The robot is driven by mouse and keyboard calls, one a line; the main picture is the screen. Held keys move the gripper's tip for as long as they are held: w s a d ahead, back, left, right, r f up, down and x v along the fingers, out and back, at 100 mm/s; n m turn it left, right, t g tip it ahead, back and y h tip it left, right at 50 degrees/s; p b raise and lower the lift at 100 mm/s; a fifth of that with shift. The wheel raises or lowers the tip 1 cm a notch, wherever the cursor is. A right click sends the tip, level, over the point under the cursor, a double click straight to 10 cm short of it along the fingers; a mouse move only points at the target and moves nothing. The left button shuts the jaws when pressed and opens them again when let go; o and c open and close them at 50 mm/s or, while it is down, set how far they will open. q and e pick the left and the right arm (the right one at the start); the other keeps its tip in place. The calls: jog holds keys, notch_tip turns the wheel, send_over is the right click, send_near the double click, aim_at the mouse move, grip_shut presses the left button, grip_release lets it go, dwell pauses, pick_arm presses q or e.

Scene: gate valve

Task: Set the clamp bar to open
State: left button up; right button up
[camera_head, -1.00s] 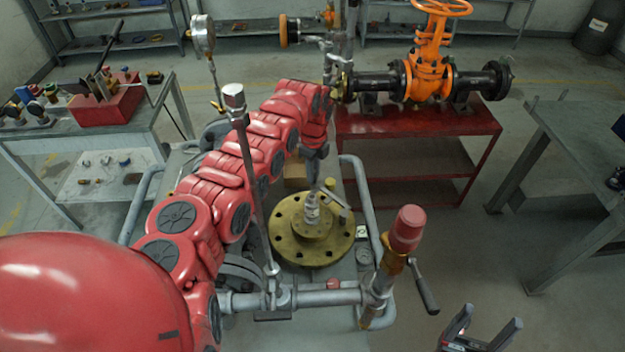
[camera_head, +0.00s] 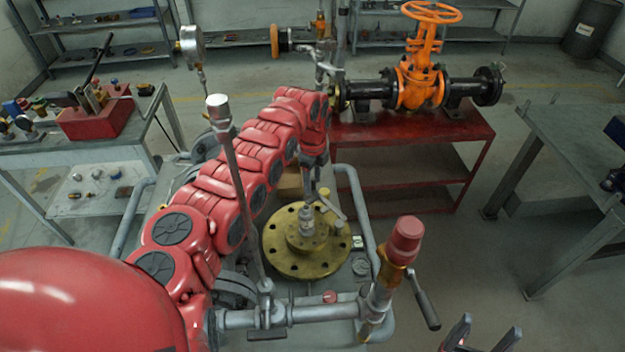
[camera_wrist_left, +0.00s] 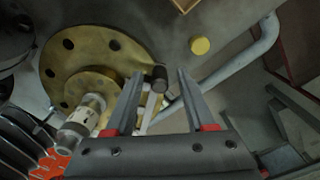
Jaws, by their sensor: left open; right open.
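A pale bar (camera_head: 334,206) lies beside the round brass flange (camera_head: 281,256); I take it for the clamp bar. In the left wrist view, the bar with its dark end (camera_wrist_left: 161,81) appears between the fingers of my left gripper (camera_wrist_left: 159,75), which is open. I cannot tell whether the fingers touch it. In the head view, my left gripper (camera_head: 315,185) reaches down over the flange's far side, its fingertips hard to make out. The flange shows at left in the wrist view (camera_wrist_left: 60,75). My right gripper (camera_head: 484,336) is open and empty at the bottom edge, away from the flange.
A grey pipe with a red cap (camera_head: 405,238) and a black-handled lever (camera_head: 424,300) stands right of the flange. A tall metal rod (camera_head: 237,175) rises in front of my left arm. An orange valve (camera_head: 420,80) sits on a red table (camera_head: 400,135) behind.

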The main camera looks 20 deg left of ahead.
pick_arm(q)
notch_tip(320, 180, up, 10)
jog(key=b, duration=0.3)
jog(key=shift+w, duration=0.1)
notch_tip(320, 180, up, 8)
jog(key=shift+f, duration=0.25)
jog(key=shift+f, duration=0.1)
